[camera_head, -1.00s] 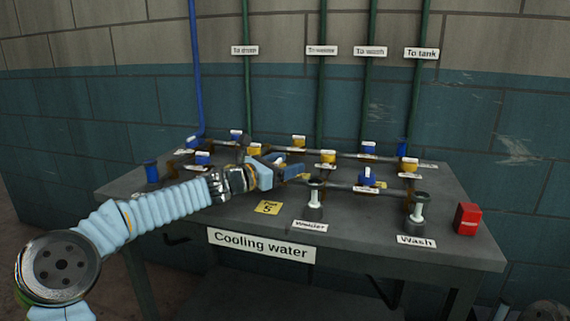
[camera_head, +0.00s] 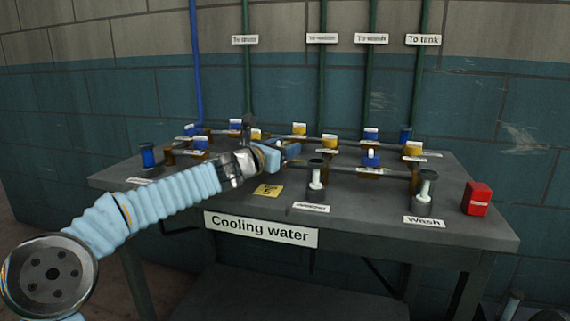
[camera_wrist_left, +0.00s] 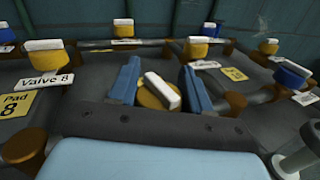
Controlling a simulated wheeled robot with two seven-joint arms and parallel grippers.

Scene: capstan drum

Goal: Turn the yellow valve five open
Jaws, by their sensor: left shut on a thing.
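My left gripper (camera_head: 288,151) reaches in from the left over the bench, just behind the yellow pad marked 5 (camera_head: 267,190). In the left wrist view its two blue fingers (camera_wrist_left: 160,88) stand on either side of a yellow valve knob (camera_wrist_left: 150,97) with a white bar handle set at a slant. The gripper is shut on this knob. In the head view the gripper hides the knob. The knob's own label is not readable in either view. My right gripper is not in view.
Several blue and yellow valves stand around, including a yellow one (camera_head: 330,143) and a blue one (camera_head: 370,158). A Valve 8 label (camera_wrist_left: 44,80) lies left in the wrist view. A red box (camera_head: 477,198) stands at the bench's right; the front strip of bench (camera_head: 370,220) is clear.

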